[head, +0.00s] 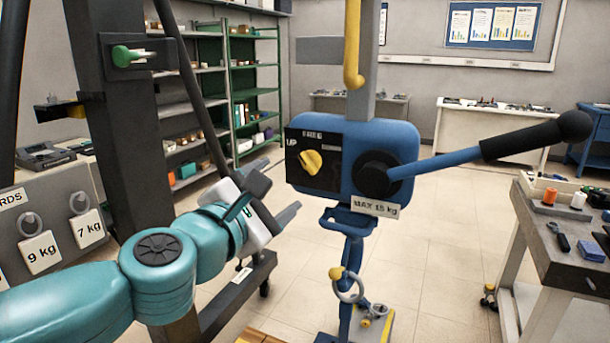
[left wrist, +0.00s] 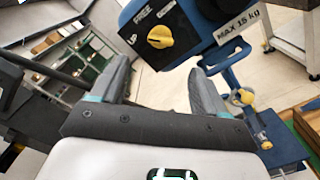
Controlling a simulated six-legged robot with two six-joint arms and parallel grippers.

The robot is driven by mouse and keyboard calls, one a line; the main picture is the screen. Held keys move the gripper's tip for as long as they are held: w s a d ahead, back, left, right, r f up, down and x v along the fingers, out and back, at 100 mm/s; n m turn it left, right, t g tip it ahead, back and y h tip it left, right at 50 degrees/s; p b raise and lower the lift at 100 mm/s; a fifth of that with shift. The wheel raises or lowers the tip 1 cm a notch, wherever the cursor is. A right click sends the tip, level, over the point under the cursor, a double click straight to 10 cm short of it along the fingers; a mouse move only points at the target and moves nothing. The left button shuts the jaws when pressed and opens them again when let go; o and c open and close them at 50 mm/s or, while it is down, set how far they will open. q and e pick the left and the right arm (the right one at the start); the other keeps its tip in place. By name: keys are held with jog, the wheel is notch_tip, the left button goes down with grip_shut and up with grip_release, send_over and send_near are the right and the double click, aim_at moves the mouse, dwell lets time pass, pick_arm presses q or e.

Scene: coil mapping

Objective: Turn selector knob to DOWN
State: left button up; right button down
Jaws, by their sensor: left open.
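The yellow selector knob (head: 312,162) sits on a black plate on the front of a blue hoist box (head: 352,178). FREE reads above the knob and UP to its left; I cannot read a DOWN label. The knob also shows in the left wrist view (left wrist: 159,37), beyond the fingertips; which mark it points at is unclear. My left gripper (head: 281,196) is open and empty, below and left of the knob, apart from it. Its two spread fingers show in the left wrist view (left wrist: 160,78). My right gripper is not in view.
A blue lever with a black grip (head: 535,137) reaches right from the box. A MAX 15 kg sign (head: 375,207) hangs below. A dark upright post (head: 120,130) stands behind my left arm. A workbench with tools (head: 560,245) stands right. Open floor lies between.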

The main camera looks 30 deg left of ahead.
aim_at(305, 165)
pick_arm(q)
jog(key=w, duration=1.1)
jog(key=shift+a, duration=0.3)
jog(key=c, duration=1.1)
